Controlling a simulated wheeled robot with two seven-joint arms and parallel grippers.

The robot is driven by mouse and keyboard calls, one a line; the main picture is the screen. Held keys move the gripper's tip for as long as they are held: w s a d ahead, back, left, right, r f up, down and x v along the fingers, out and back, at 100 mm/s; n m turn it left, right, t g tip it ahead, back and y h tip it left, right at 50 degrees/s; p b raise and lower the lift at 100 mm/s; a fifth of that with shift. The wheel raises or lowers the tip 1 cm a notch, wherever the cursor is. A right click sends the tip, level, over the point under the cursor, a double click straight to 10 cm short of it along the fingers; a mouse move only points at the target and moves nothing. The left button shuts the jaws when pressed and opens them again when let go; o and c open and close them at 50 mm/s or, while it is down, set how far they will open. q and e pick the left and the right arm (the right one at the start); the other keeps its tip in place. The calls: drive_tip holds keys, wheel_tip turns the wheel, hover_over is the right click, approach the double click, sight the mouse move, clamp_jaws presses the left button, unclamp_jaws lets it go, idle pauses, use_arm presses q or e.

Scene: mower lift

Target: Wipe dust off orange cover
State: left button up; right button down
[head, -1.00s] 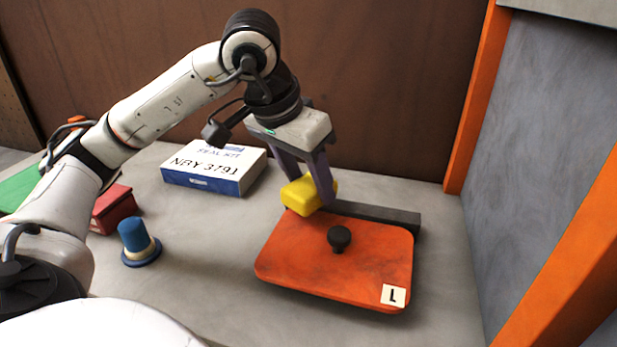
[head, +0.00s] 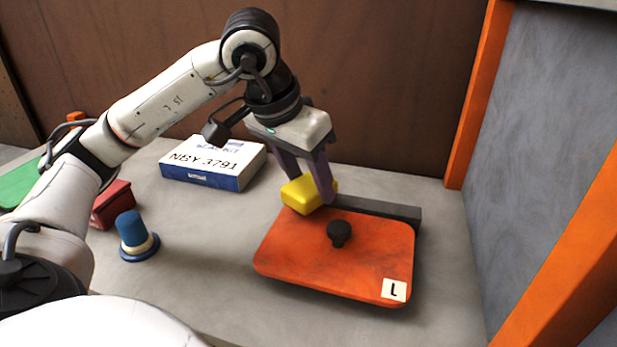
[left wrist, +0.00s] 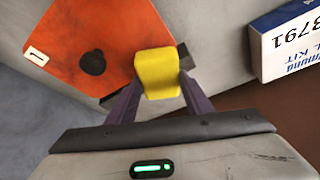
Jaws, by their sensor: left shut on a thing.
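The orange cover (head: 305,262) lies on the grey work surface, with a black knob (head: 339,233) in its middle and a white "L" label (head: 394,290) at its near right corner. Dark smudges show on its face. My left gripper (head: 312,192) is shut on a yellow sponge-like block (head: 299,194), at the cover's far left corner. In the left wrist view the yellow block (left wrist: 158,72) overlaps the cover's edge (left wrist: 95,40); I cannot tell whether it touches the surface. My right gripper is not in view.
A blue and white box (head: 213,163) stands at the back left. A red block (head: 112,205) and a blue-topped object (head: 134,236) stand to the left. A dark bar (head: 375,207) runs behind the cover. A grey wall with orange posts (head: 478,95) bounds the right.

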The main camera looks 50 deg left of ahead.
sight(302, 196)
use_arm(q)
drive_tip(key=shift+f+b, duration=0.45)
drive_tip(key=shift+f, duration=0.2)
drive_tip(key=shift+s+d+r, duration=0.1)
drive_tip(key=shift+s+d, duration=0.35)
drive_tip(key=shift+s, duration=0.35)
drive_tip(key=shift+s+d+r, duration=0.1)
drive_tip(key=shift+s+d, duration=0.3)
drive_tip(key=shift+s, duration=0.35)
drive_tip(key=shift+s+d+f+b, duration=0.1)
drive_tip(key=shift+s+d+b, duration=0.1)
drive_tip(key=shift+s+d, duration=0.45)
drive_tip(key=shift+s+d+f+b, duration=0.1)
drive_tip(key=shift+s+d+b, duration=0.15)
drive_tip(key=shift+s, duration=0.75)
drive_tip(key=shift+s+d+f+b, duration=0.15)
drive_tip(key=shift+s+d, duration=0.3)
drive_tip(key=shift+s, duration=0.4)
drive_tip(key=shift+s+d+b, duration=0.45)
drive_tip(key=shift+s+b, duration=0.05)
drive_tip(key=shift+s, duration=0.25)
drive_tip(key=shift+s+d+f+b, duration=0.2)
drive_tip(key=shift+s+d+b, duration=0.25)
drive_tip(key=shift+b, duration=0.7)
drive_tip(key=shift+s+d+b, duration=0.3)
drive_tip(key=shift+s+b, duration=0.5)
drive_tip(key=shift+s, duration=0.05)
drive_tip(key=shift+s+d+r, duration=0.1)
drive_tip(key=shift+s+r, duration=0.05)
drive_tip(key=shift+s, duration=0.15)
